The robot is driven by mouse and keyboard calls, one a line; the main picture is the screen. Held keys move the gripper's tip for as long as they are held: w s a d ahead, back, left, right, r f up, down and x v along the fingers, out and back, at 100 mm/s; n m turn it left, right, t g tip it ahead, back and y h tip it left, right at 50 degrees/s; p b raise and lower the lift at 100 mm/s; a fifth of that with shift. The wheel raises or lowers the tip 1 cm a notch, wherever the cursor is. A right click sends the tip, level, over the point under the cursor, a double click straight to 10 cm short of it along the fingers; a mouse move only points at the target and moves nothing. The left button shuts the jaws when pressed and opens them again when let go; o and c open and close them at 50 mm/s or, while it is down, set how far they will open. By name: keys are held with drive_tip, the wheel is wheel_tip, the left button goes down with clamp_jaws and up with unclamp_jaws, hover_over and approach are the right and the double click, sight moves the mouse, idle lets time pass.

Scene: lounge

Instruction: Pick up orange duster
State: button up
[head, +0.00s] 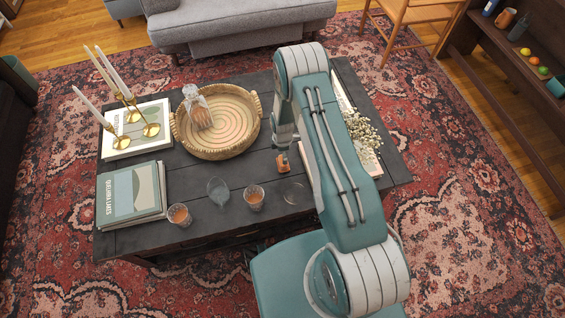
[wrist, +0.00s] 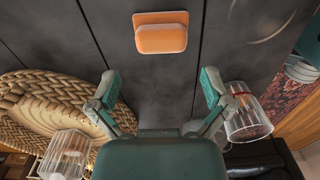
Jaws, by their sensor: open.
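The orange duster (wrist: 161,36) is a small block with rounded corners, a darker orange strip along its upper side in the wrist view. It lies on the dark plank table (wrist: 155,75). In the head view the duster (head: 282,163) shows just left of my arm, right of the basket. My gripper (wrist: 160,87) is open, its two teal fingers spread wide with nothing between them. The duster is beyond the fingertips in the wrist view, centred between them and apart from them. In the head view my arm hides most of the gripper.
A woven round tray (head: 219,152) holding a decanter stands left of the duster. Glasses (head: 254,197) stand near the front edge; one glass (wrist: 246,115) shows close beside the right finger in the wrist view. Books (head: 131,195), candlesticks and white flowers (head: 362,127) take up other parts of the table.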

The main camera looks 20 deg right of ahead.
wheel_tip(320, 180, down, 6)
drive_tip(key=shift+d, duration=0.1)
idle(0.4)
drive_tip(key=c, duration=0.9)
